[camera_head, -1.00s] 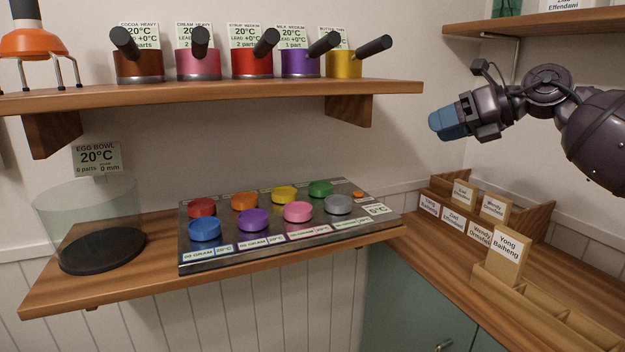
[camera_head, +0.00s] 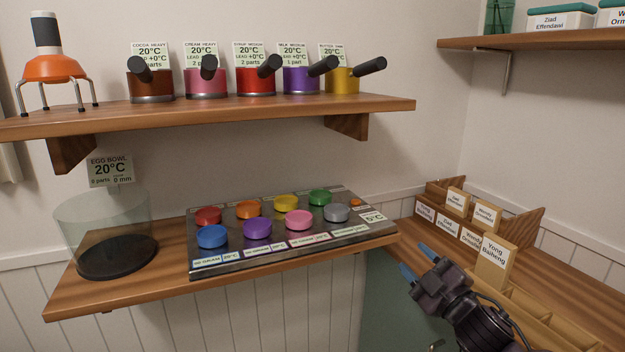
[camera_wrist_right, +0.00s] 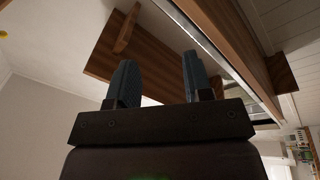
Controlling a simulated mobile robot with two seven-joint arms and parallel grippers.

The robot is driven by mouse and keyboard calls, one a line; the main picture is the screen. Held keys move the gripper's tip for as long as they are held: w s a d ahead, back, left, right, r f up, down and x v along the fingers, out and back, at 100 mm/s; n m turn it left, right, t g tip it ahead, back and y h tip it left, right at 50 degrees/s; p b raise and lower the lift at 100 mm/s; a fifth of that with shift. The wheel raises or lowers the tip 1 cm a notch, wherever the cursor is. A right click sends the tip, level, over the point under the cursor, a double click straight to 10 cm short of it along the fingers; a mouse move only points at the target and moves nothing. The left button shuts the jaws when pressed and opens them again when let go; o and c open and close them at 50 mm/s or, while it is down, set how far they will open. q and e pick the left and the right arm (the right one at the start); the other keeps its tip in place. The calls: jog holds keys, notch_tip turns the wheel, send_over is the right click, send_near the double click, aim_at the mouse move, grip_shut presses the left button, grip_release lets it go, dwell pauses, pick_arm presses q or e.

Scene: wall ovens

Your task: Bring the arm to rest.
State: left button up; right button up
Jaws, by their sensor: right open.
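My right gripper (camera_head: 417,265) has blue fingertips and a dark body. In the head view it is at the lower right, in front of the gap between the button-panel shelf and the wooden counter. Its fingers are apart and nothing is between them. In the right wrist view the two blue fingers (camera_wrist_right: 160,82) stand apart, with the underside of a wooden shelf (camera_wrist_right: 165,60) beyond them. My left gripper is in neither view.
A metal panel (camera_head: 290,254) with several coloured knobs sits on the lower shelf beside a glass bowl (camera_head: 75,222). Handled pots stand on the upper shelf (camera_head: 225,112). Name-card blocks (camera_head: 494,262) stand on the right counter (camera_head: 585,268), close to my right arm.

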jog(key=s+d+f+m+g+h+p, duration=0.1)
jog(key=s+f+m, duration=0.3)
jog(key=s+f, duration=0.5)
jog(key=s+d+f+m+g+h+p, duration=0.1)
jog(key=s+d+f+m+g+h, duration=0.2)
jog(key=s+f, duration=0.6)
jog(key=s+d+f+m+g+h+p, duration=0.1)
jog(key=s+d+f+m+g+h, duration=0.2)
jog(key=s, duration=1.5)
notch_tip(320, 180, down, 7)
jog(key=m+h, duration=0.1)
jog(key=m, duration=0.3)
jog(key=shift+s, duration=0.35)
